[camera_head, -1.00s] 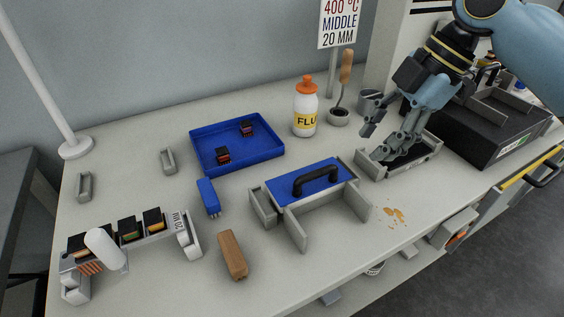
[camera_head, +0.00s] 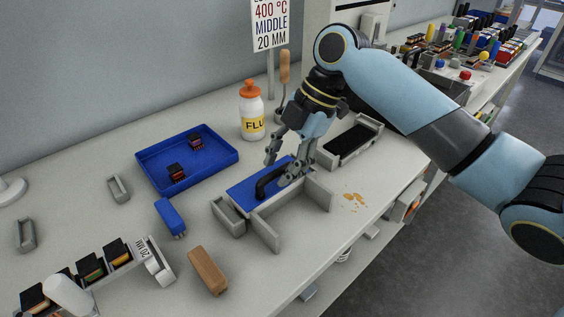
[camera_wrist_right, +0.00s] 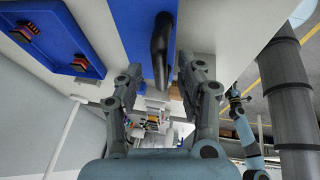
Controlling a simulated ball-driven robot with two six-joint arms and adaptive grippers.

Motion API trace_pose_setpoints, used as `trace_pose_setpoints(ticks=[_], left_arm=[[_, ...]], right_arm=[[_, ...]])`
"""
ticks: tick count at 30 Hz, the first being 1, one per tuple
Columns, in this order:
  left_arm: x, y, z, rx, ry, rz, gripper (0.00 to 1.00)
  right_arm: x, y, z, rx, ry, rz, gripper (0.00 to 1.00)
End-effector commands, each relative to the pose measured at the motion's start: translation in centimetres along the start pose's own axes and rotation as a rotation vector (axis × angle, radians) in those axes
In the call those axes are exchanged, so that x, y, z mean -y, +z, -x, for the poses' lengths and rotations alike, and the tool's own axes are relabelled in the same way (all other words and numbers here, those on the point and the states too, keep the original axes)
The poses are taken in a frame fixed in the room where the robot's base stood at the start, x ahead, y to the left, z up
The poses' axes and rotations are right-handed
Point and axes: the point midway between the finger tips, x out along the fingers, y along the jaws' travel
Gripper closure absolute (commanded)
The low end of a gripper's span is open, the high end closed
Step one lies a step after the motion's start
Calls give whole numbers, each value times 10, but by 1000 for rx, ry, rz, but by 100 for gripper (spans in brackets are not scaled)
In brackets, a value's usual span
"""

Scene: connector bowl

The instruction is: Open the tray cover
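The blue tray cover (camera_head: 241,194) lies flat on a grey walled holder (camera_head: 262,232) in the head view. Its black arched handle (camera_head: 264,184) stands on top. The cover (camera_wrist_right: 133,30) and handle (camera_wrist_right: 160,45) also show in the right wrist view. My right gripper (camera_head: 279,167) is over the handle's far right end, fingers pointing down. In the wrist view its fingers are apart, one on each side of the handle's end, with gaps showing. What seems to be my left gripper (camera_wrist_right: 235,98) is small at the right of the wrist view; its opening is unclear.
A blue tray (camera_head: 150,174) with two small dark parts lies behind left. A white bottle (camera_head: 251,112) stands behind the cover. A grey tray with a black recess (camera_head: 350,142) is to the right. A blue connector (camera_head: 170,217) and a brown block (camera_head: 207,270) lie left and in front.

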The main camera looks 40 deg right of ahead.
Motion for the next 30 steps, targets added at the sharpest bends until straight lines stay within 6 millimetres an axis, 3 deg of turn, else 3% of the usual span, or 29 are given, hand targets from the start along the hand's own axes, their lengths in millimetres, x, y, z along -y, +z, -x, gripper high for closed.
trace_pose_setpoints(ticks=[8, 17, 30], left_arm=[[-4, -2, 0, -4, 5, 2, 50], [-10, -2, 0, -4, 11, 5, 50], [-6, -2, 6, -3, 7, 3, 50]], right_arm=[[0, 0, -1, 1, 0, 0, 63], [0, 0, -1, 0, 0, -1, 100], [7, 0, 1, 1, -2, -2, 100]])
